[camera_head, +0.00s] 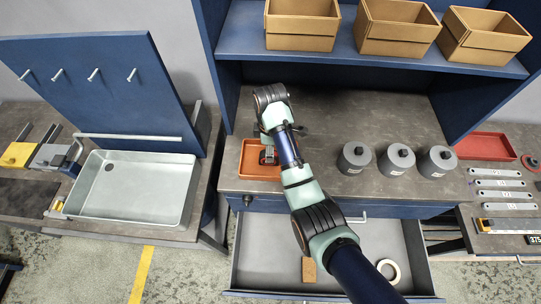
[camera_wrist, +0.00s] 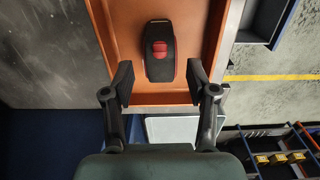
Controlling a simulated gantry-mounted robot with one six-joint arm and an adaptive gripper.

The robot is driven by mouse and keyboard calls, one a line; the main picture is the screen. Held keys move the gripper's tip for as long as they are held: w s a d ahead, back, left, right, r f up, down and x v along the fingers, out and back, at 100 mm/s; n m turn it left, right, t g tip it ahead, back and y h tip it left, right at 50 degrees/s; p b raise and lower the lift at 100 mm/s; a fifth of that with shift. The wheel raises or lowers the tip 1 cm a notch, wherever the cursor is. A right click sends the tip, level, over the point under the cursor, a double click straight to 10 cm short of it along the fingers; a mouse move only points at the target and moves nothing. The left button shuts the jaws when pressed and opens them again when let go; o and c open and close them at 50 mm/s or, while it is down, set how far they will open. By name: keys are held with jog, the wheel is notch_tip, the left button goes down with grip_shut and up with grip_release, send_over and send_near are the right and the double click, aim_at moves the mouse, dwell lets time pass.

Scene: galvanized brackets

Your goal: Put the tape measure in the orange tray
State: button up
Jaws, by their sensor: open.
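The orange tray (camera_head: 247,170) sits on the grey worktop, left of centre, partly hidden behind my arm in the head view. It fills much of the wrist view (camera_wrist: 126,30). The tape measure (camera_wrist: 160,62), black with a red button and red edge, lies inside the tray; a small part of it (camera_head: 268,155) shows in the head view beside my arm. My gripper (camera_wrist: 159,82) is open and empty above the tray, its two fingers apart at either side of the tape measure's near end, not closed on it. The fingers are mostly hidden in the head view.
Three grey cylinders (camera_head: 398,158) stand to the right on the worktop. Cardboard bins (camera_head: 302,25) sit on the shelf above. An open drawer (camera_head: 340,235) below holds a tape roll (camera_head: 388,271) and a brown block (camera_head: 309,269). A metal basin (camera_head: 130,185) is at left, a red tray (camera_head: 485,146) at right.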

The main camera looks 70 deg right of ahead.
notch_tip(320, 180, up, 6)
jog(key=p, duration=0.4)
jog(key=shift+r, duration=0.1)
jog(key=w+a+r+m+t+h, duration=0.1)
jog(key=w+a+r+t, duration=0.15)
jog(key=w+a, duration=0.5)
jog(key=w+a+r+t+h, duration=0.1)
jog(key=w+a+t, duration=0.25)
jog(key=a, duration=0.65)
jog(key=s+a+r+m+t, duration=0.1)
jog(key=a+r, duration=0.3)
jog(key=a, duration=0.4)
jog(key=s+a+r+m+t+y, duration=0.1)
jog(key=a+r+t, duration=0.2)
jog(key=a, duration=0.5)
jog(key=s+a+r+t+y, duration=0.1)
jog(key=a+r+t, duration=0.1)
jog(key=a+r, duration=0.3)
jog(key=a, duration=0.3)
jog(key=shift+s+r+m+t, duration=0.15)
jog(key=shift+r+m+t, duration=0.2)
jog(key=shift+m+t, duration=0.05)
